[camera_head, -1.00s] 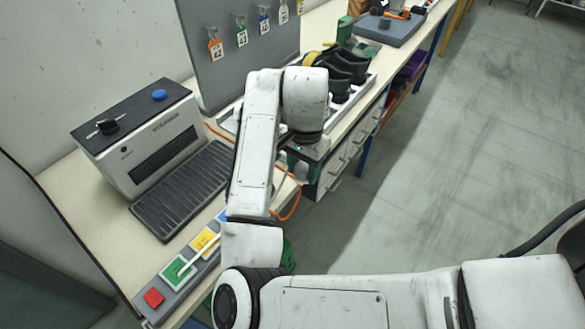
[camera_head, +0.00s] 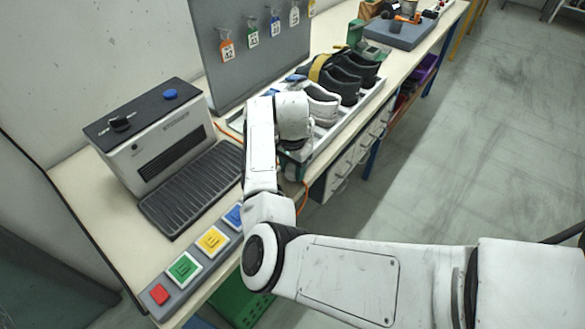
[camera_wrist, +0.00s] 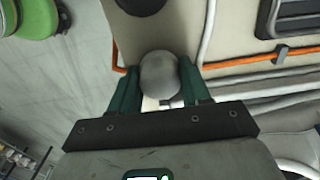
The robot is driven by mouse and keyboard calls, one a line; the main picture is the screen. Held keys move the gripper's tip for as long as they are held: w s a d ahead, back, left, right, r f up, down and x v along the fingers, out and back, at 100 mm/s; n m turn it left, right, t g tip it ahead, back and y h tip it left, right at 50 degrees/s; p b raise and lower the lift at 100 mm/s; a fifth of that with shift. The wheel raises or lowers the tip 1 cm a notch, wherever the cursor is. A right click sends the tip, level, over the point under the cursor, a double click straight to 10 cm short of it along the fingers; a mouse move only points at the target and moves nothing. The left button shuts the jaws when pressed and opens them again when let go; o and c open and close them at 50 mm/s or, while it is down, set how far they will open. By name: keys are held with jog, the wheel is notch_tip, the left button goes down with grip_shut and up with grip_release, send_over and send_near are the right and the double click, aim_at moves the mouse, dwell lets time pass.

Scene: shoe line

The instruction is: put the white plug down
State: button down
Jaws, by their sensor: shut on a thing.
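In the wrist view, my gripper (camera_wrist: 160,72) has its two green fingers on either side of a rounded pale grey thing (camera_wrist: 158,76), which looks like the white plug. It is shut on it. A small white part shows just below, between the fingers. The plug is over or close to a beige surface (camera_wrist: 135,35); I cannot tell whether it touches. In the head view my arm hides the plug and most of my gripper, near the bench's front edge beside the shoe tray (camera_head: 340,128).
An orange cable (camera_wrist: 240,62) and white pipes or cables run right of the gripper. A dark fixture (camera_wrist: 290,18) is at top right. The head view shows a grey machine (camera_head: 155,140), a button panel (camera_head: 195,262), several shoes (camera_head: 345,85) and a green crate (camera_head: 240,300).

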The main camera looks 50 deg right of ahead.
jog(key=shift+f, duration=0.4)
jog(key=shift+f, duration=0.1)
jog(key=c, duration=0.5)
grip_release()
